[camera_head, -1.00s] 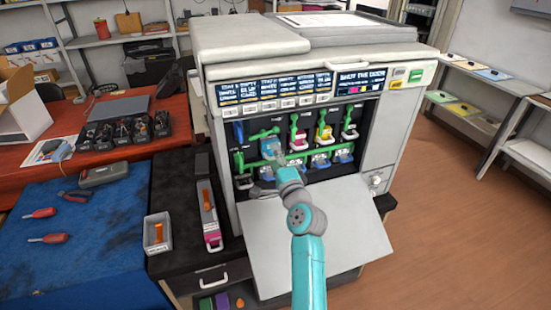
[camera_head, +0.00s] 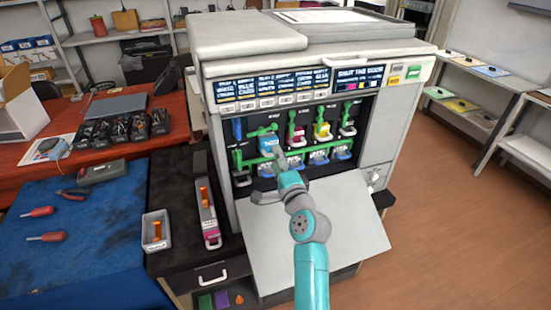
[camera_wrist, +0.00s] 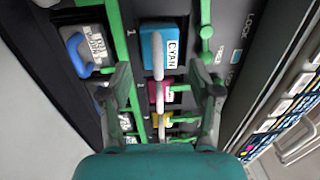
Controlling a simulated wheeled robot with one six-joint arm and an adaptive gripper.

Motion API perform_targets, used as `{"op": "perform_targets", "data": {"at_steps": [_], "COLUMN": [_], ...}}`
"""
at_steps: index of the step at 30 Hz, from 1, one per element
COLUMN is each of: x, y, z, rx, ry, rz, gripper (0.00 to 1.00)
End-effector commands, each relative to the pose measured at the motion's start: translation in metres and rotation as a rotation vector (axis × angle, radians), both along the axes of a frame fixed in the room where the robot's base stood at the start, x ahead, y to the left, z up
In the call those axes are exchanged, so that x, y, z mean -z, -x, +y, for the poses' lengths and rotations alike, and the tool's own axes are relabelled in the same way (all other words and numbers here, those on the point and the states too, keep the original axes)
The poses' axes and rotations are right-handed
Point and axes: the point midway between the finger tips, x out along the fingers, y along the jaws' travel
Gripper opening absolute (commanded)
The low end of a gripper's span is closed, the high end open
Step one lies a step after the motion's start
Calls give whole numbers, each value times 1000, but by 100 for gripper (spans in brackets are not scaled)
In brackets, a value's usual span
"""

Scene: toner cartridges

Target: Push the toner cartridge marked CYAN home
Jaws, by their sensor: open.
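The cartridge marked CYAN (camera_wrist: 158,48) sits in the left of the upper row of slots in the printer (camera_head: 222,160), its label facing out and a pale handle on its front. It also shows in the head view as a blue block (camera_head: 268,146) below a slanted green lever (camera_head: 262,131). My gripper (camera_wrist: 165,88) is open, with one finger on each side of the handle line and nothing held. In the head view my gripper (camera_head: 276,167) is just in front of and below the cartridge. Whether it touches is unclear.
The printer's front door (camera_head: 300,245) lies folded down below my arm. Magenta (camera_wrist: 158,90) and yellow cartridges (camera_head: 322,130) sit beside the cyan one. A green rail (camera_head: 295,157) runs above the lower row. A grey bin (camera_head: 156,232) stands on the black cabinet at left.

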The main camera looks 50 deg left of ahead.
Motion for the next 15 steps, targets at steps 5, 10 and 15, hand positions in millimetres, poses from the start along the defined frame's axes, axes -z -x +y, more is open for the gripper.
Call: {"op": "perform_targets", "data": {"at_steps": [5,10,15], "x": [2,1,2], "y": [3,6,9], "z": [-7,-14,-21], "rx": [0,0,0], "ry": [1,0,0], "rz": [0,0,0], "gripper": [62,62,62]}}
